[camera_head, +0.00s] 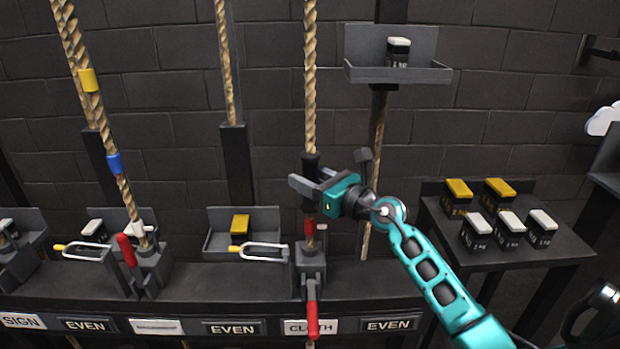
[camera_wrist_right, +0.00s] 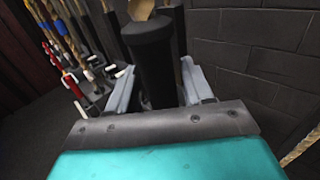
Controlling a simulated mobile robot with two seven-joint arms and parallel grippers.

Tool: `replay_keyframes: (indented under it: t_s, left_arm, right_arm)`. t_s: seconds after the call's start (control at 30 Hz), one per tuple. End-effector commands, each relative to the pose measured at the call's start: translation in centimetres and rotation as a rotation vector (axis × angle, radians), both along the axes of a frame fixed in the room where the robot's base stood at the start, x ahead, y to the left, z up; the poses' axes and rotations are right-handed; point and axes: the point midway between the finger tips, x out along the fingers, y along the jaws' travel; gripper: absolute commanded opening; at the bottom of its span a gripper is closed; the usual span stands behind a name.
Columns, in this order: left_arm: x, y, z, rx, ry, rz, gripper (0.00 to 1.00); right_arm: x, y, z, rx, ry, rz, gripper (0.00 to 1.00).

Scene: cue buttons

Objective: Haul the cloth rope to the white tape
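The cloth rope (camera_head: 310,70) hangs vertically above the label reading CLOTH (camera_head: 309,327). A black sleeve (camera_head: 311,166) and, lower, a red band (camera_head: 309,226) are on its line. I cannot make out white tape on it. My right gripper (camera_head: 308,188) is at the black sleeve, its grey fingers on either side. In the right wrist view the sleeve (camera_wrist_right: 153,60) stands between the fingers (camera_wrist_right: 160,92); whether they press on it I cannot tell. A red-handled lever (camera_head: 312,310) points down below the rope's clamp (camera_head: 310,262). My left gripper is not in view.
Another rope (camera_head: 75,40) at left carries yellow (camera_head: 88,80) and blue (camera_head: 114,163) bands, with a raised red lever (camera_head: 127,250). A tray (camera_head: 396,73) holding a weight hangs right of the rope. A side table (camera_head: 510,258) with several weights stands right.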

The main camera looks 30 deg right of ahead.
Motion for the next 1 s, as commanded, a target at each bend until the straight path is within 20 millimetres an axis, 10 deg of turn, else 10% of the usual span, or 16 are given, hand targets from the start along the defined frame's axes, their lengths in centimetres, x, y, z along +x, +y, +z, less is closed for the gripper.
replay_keyframes:
  t_s: [0.5, 1.0]
  left_arm:
    - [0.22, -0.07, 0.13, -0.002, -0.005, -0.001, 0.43]
    - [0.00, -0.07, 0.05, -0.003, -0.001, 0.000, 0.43]
  right_arm:
    - [-0.03, -0.01, 0.01, 0.000, 0.000, 0.000, 0.00]
    - [-0.02, -0.72, 0.63, -0.003, -0.002, -0.001, 0.00]
